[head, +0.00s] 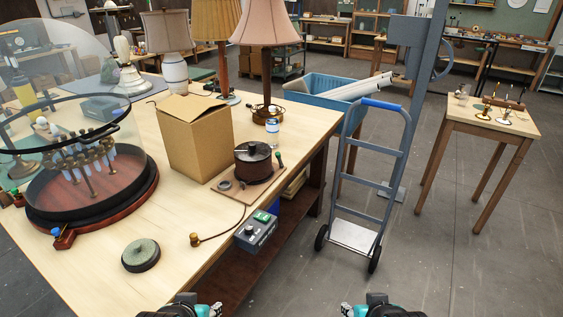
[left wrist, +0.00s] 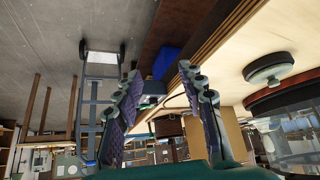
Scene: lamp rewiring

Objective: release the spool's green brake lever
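The spool (head: 253,162) is a dark drum on a small wooden board near the right edge of the workbench. My left gripper (head: 186,301) is at the bottom of the head view, well short of the spool. In the left wrist view, which is upside down, its two fingers (left wrist: 160,95) are apart with nothing between them. The spool (left wrist: 168,127) shows small beyond them; the lever cannot be made out there. My right gripper (head: 378,301) is at the bottom right, away from the bench; its fingers are unclear.
A round green-topped disc (head: 141,254) lies nearer. A blue hand truck (head: 368,185) stands right of the bench.

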